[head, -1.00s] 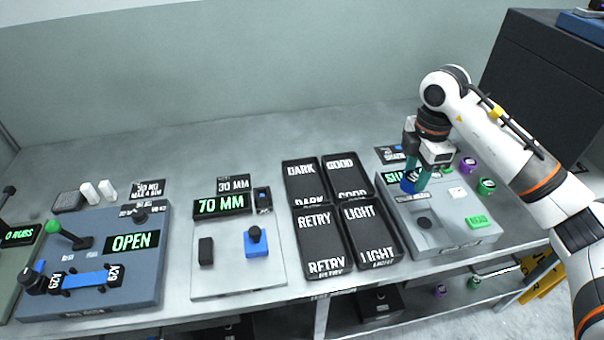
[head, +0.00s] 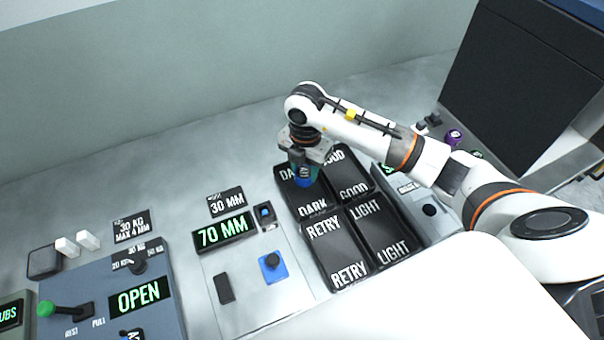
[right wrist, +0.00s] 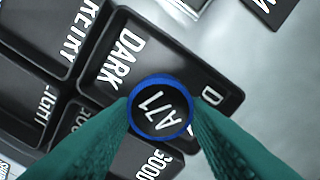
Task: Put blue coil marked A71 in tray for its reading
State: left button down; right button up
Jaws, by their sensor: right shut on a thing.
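My right gripper (head: 303,170) is shut on the blue coil (head: 304,182) and holds it upright over the tray marked DARK (head: 319,197). In the right wrist view the coil (right wrist: 160,106) shows a blue rim and a black top marked A71, between two green fingers. The DARK tray (right wrist: 112,85) lies below it; how high the coil is above its floor I cannot tell. The GOOD tray (head: 352,177), RETRY tray (head: 335,250) and LIGHT tray (head: 385,235) adjoin it and look empty. The shade reader's display (head: 389,169) is mostly hidden by my right arm. My left gripper is out of view.
A grey panel (head: 240,300) with a 70 MM display (head: 223,233) and a blue-based knob (head: 272,262) stands left of the trays. Farther left is a blue-grey unit (head: 155,265) reading OPEN. A purple coil (head: 454,136) stands at the right. A large dark box (head: 520,85) rises behind.

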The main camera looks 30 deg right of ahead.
aim_at(304, 171)
notch_tip(304, 171, down, 3)
jog(key=shift+w+a+f+p, duration=0.1)
jog(key=shift+f+p, duration=0.1)
jog(key=shift+p, duration=0.2)
jog(key=shift+f, duration=0.45)
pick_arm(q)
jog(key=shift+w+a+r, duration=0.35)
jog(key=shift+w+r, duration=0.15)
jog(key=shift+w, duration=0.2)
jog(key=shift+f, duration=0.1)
pick_arm(e)
jog(key=shift+f, duration=0.1)
jog(key=o, duration=1)
jog(key=shift+c, duration=0.2)
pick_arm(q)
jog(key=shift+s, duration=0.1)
